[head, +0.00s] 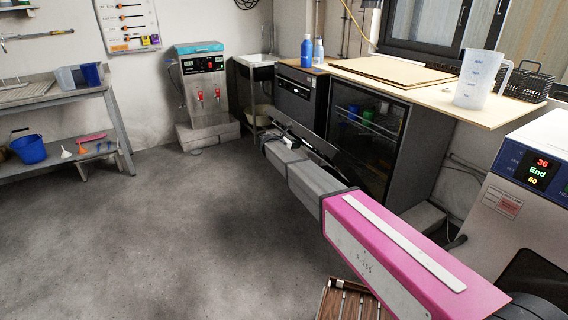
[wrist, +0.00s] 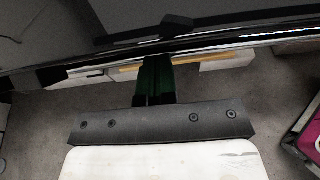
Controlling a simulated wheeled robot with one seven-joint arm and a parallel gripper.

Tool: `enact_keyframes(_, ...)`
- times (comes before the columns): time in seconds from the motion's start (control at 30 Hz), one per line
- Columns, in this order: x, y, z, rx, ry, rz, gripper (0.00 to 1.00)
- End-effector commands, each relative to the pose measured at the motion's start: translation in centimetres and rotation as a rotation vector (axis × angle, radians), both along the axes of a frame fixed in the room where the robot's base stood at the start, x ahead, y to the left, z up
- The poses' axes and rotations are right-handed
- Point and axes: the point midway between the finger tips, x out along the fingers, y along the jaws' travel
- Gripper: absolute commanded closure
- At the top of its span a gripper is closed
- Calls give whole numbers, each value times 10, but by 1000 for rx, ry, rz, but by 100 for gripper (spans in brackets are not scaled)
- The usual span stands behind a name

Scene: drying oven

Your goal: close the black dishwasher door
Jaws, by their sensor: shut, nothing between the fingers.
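The black dishwasher door (wrist: 120,18) fills the top of the wrist view as a glossy dark panel with a bright metal edge and a dark bar across it. In the head view, a dark slanted panel (head: 312,147), which looks like this door standing open, lies beyond my arm in front of the cabinets. My gripper (wrist: 156,72) is shut and empty. Its dark fingertips reach the door's edge in the wrist view; I cannot tell whether they touch it. In the head view my gripper is not clearly distinguishable from the dark door.
A glass-fronted cabinet (head: 365,135) stands under a wooden worktop (head: 425,92) holding a measuring jug (head: 477,80). A white oven (head: 525,190) is at the right. A wooden slatted item (head: 352,300) lies low in front. The grey floor (head: 180,235) at left is clear.

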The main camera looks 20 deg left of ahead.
Motion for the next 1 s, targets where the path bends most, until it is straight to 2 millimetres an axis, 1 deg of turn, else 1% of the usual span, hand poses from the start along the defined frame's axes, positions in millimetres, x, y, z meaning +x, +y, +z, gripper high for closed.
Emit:
enact_keyframes(0.03,14,-13,16,22,18,-5,100)
enact_keyframes(0.17,43,-37,45,75,81,-4,100)
enact_keyframes(0.2,53,-45,54,92,101,-4,100)
enact_keyframes(0.27,67,-57,66,117,130,-5,100)
enact_keyframes(0.4,104,-88,93,177,200,-4,100)
enact_keyframes(0.5,130,-109,108,219,250,-4,100)
enact_keyframes(0.7,176,-148,130,291,335,-4,100)
enact_keyframes(0.8,193,-164,135,287,332,-3,100)
enact_keyframes(1.0,215,-184,142,285,332,-1,100)
